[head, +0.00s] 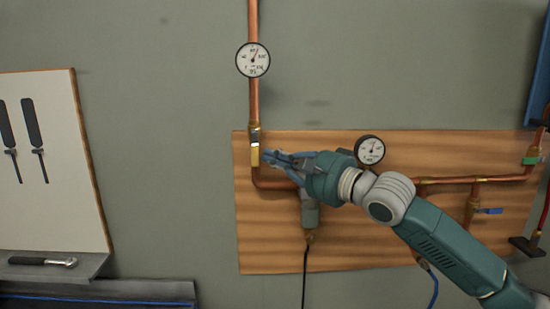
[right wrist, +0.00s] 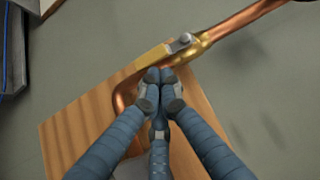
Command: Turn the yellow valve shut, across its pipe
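The yellow valve handle (head: 255,155) sits on the vertical copper pipe (head: 254,100) near the board's left edge. The handle points down along its pipe. It also shows in the right wrist view as a yellow bar (right wrist: 144,64) with a metal nut at one end. My right gripper (head: 268,156) is just right of the handle. In the right wrist view its blue fingers (right wrist: 160,85) come together at the tips, beside the handle's edge, with nothing visible between them. Whether they touch the handle is unclear. My left gripper is not in view.
A gauge (head: 253,60) is on the pipe above the valve, and another gauge (head: 370,150) is above my right wrist. A blue-handled valve (head: 488,211) and a green one (head: 531,160) are farther right.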

